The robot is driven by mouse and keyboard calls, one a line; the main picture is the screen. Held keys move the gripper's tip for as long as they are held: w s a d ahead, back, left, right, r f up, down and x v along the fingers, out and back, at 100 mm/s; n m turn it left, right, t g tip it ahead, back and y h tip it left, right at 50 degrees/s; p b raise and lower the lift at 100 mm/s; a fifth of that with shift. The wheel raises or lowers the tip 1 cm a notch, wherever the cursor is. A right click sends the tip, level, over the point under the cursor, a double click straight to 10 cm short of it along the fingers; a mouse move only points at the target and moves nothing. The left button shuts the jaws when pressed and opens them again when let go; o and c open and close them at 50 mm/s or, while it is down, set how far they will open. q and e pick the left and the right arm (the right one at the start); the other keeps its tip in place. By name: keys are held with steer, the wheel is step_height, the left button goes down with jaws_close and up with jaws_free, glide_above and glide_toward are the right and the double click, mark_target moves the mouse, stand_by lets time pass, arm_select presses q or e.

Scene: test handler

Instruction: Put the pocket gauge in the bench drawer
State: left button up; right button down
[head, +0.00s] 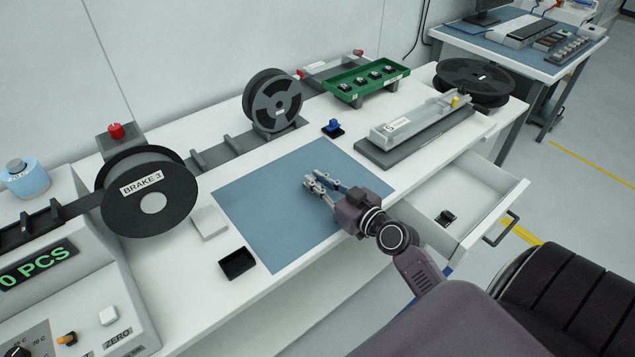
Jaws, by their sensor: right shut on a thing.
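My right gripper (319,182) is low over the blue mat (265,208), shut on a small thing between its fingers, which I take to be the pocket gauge. The fingers hide most of it, so its shape is unclear. The bench drawer (490,206) is pulled out at the right of the bench, to the right of my right gripper. A small dark object (446,217) lies inside on its white floor. My left gripper is not in view.
A black tray (238,263) and a white block (209,222) lie left of the mat. A grey fixture (415,125), a green tray (368,78) and a small blue piece (333,127) stand behind. Reels (147,190) line the left and back. The drawer floor is mostly bare.

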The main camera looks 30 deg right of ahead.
steer(key=shift+f, duration=0.15)
steer(key=c, duration=2)
jaws_free()
steer(key=shift+o, duration=0.2)
steer(key=shift+r, duration=0.2)
